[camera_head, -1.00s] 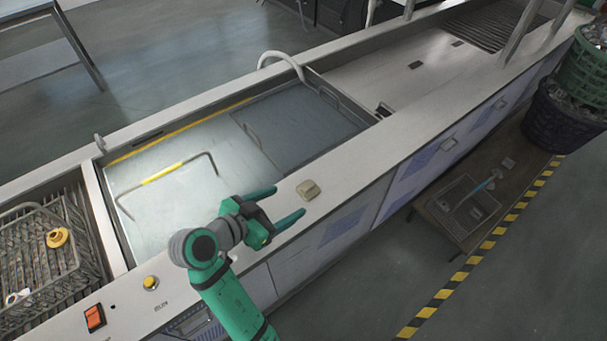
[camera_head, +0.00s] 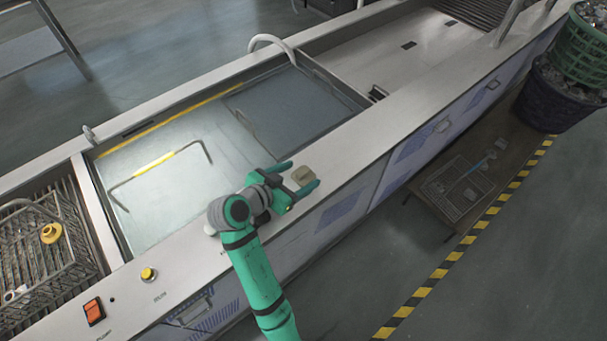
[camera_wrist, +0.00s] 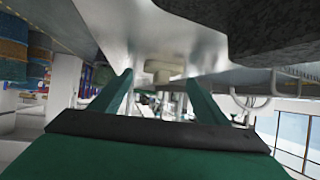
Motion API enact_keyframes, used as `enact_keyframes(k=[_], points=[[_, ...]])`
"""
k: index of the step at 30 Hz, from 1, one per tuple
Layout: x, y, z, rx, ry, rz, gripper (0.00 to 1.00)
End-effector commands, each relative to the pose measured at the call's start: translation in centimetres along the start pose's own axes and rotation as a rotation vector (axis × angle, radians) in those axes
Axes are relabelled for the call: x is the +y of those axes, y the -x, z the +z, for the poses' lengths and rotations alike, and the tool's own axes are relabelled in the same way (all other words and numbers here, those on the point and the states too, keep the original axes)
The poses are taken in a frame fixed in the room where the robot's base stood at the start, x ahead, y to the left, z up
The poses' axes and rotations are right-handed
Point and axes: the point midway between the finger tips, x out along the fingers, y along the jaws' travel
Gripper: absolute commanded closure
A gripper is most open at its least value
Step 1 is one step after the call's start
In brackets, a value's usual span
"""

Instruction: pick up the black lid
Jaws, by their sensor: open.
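My gripper (camera_head: 303,175) is open and empty above the front rim of the tank, its green fingers pointing right. A small beige block (camera_head: 303,174) on the rim shows between the fingertips. In the wrist view the block (camera_wrist: 163,70) appears between and past the open fingers (camera_wrist: 160,82), not gripped. I see no plainly black lid. The closest match is a flat dark grey panel (camera_head: 295,105) on the right part of the tank, apart from my gripper. A pale panel (camera_head: 180,185) with a yellow-gripped bar handle (camera_head: 155,162) covers the left part.
A wire basket (camera_head: 75,240) with a yellow ring stands at the left. A yellow button (camera_head: 148,274) and an orange switch (camera_head: 94,311) are on the front rim. A white hose (camera_head: 270,40) arches at the back. A low wooden table (camera_head: 430,205) stands on the floor at right.

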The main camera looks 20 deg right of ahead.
Motion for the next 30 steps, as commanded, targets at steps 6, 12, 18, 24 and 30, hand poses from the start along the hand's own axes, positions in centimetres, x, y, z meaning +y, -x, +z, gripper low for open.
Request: enact_keyframes(k=[6, 12, 18, 24, 30], points=[[0.01, -0.85, 0.01, -0.001, -0.001, 0.0, 0.31], [0.0, -0.8, 0.01, -0.001, -0.001, 0.0, 0.48], [-0.01, -0.77, -0.08, 0.001, -0.002, -0.001, 0.87], [-0.02, -0.75, -0.1, 0.001, -0.002, -0.001, 0.87], [-0.01, -0.46, -0.76, 0.002, -0.004, -0.001, 0.87]])
